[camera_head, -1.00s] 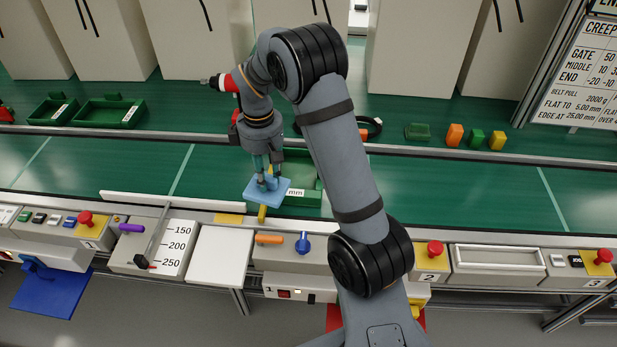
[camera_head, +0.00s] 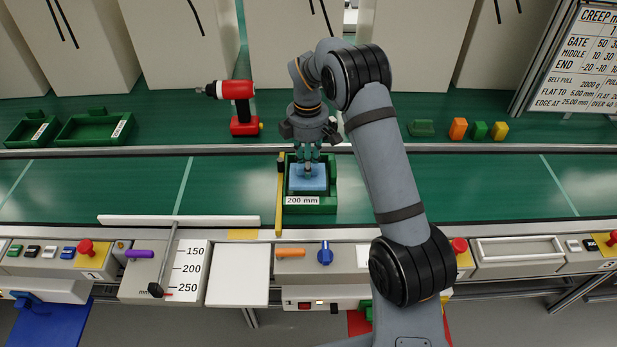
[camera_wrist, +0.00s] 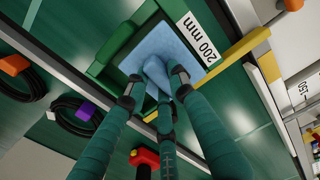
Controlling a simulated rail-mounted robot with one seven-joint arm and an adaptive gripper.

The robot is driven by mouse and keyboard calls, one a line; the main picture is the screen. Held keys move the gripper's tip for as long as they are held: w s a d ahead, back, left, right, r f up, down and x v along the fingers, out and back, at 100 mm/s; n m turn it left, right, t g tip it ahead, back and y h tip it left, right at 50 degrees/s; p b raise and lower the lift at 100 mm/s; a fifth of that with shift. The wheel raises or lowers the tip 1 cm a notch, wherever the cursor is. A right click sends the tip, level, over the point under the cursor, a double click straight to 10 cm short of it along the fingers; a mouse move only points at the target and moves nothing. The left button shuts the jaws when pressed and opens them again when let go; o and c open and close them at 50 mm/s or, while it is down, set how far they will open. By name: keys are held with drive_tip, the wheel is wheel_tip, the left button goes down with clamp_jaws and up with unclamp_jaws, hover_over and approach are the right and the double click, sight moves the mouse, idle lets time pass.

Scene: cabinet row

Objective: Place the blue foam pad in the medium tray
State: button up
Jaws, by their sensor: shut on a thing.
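The blue foam pad (camera_head: 308,180) is a flat light-blue square with a raised grip part, seen also in the wrist view (camera_wrist: 180,45). My gripper (camera_head: 308,165) is shut on the pad's raised part from above. The pad is over the inside of a green tray (camera_head: 322,208) labelled 200 mm, which stands on the green belt. In the wrist view the tray's wall (camera_wrist: 122,40) shows beside the pad. I cannot tell whether the pad touches the tray's floor. My fingers hide part of the pad.
A red drill (camera_head: 240,105) stands behind the belt. Two other green trays (camera_head: 95,127) (camera_head: 30,130) are at the back left. Several small coloured blocks (camera_head: 458,129) are at the back right. The belt to the right is clear.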

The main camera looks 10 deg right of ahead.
drive_tip(key=shift+f, duration=2.45)
drive_tip(key=shift+f, duration=0.1)
drive_tip(key=o, duration=0.9)
wheel_tip(320, 180, up, 12)
drive_tip(key=shift+r+p, duration=0.15)
drive_tip(key=shift+p, duration=0.25)
